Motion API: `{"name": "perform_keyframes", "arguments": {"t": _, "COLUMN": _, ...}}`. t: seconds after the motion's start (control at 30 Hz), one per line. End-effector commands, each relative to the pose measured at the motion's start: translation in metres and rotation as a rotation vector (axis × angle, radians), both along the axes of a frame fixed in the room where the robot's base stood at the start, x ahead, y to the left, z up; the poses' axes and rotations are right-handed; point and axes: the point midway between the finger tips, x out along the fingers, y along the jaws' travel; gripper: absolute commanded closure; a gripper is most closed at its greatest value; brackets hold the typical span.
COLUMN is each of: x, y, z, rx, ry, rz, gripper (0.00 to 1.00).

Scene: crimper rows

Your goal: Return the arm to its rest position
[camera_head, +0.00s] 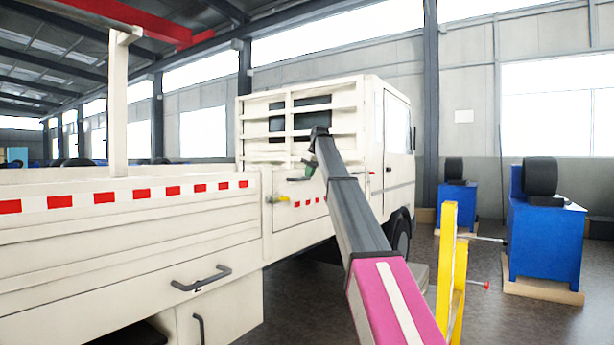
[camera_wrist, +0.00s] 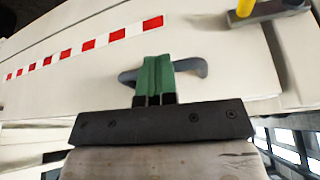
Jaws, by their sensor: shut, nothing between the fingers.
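My gripper (camera_head: 308,168) is at the end of my outstretched arm, beside the white truck (camera_head: 130,245) just behind the cab. In the wrist view its two green fingers (camera_wrist: 158,60) are together with nothing between them. They overlap a grey handle (camera_wrist: 196,67) on the truck's side panel and hide its middle. I cannot tell whether they touch it.
A yellow-gripped lever (camera_head: 277,199) sits on the truck panel near my gripper, also in the wrist view (camera_wrist: 244,8). A yellow post frame (camera_head: 447,270) stands right of my arm.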

Motion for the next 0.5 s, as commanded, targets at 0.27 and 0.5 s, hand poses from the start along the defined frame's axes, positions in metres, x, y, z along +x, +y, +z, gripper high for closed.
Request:
{"name": "perform_keyframes", "arguments": {"t": 0.27, "x": -0.001, "y": 0.000, "z": -0.004, "rx": 0.000, "ry": 0.001, "rz": -0.002, "gripper": 1.00}}
{"name": "perform_keyframes", "arguments": {"t": 0.5, "x": -0.026, "y": -0.008, "z": -0.096, "rx": -0.001, "ry": 0.041, "rz": -0.067, "gripper": 1.00}}
